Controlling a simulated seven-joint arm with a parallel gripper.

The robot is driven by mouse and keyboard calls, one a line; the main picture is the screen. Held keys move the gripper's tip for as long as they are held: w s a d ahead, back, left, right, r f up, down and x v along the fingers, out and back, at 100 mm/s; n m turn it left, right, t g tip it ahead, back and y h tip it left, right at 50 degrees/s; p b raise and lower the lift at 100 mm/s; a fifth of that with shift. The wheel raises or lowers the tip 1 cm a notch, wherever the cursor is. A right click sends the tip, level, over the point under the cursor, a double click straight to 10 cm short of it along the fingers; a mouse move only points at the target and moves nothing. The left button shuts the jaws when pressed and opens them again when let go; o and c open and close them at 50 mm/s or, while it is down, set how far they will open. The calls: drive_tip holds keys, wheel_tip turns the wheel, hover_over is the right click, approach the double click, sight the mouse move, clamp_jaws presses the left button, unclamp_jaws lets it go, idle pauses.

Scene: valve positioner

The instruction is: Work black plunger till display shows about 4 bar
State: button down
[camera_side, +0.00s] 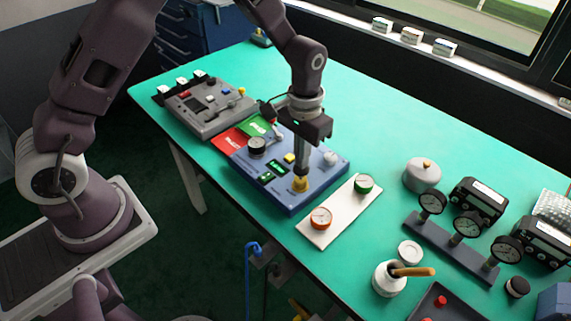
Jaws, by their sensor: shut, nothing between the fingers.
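A blue panel box (327,181) lies on the green table. It carries a black round knob (257,146), a small yellow block (289,158) and two small green-lit displays, one at the middle (277,167) and one near the front edge (266,177). Their digits are too small to read. My gripper (301,174) points straight down over the right part of the box, shut and empty. Its tips are at or just above a yellow collar (300,185); I cannot tell whether they touch. No black plunger shows clearly; one at the collar could be hidden behind the fingers.
A grey control box (205,120) stands behind left, with red (228,141) and green (255,126) cards beside the blue box. A white plate with gauges (337,214) lies close on the right. Further right are a gauge rack (450,243) and a white pot (388,280).

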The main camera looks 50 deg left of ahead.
drive_tip(key=shift+f, duration=1.3)
drive_tip(key=shift+r, duration=1.8)
drive_tip(key=shift+f, duration=0.15)
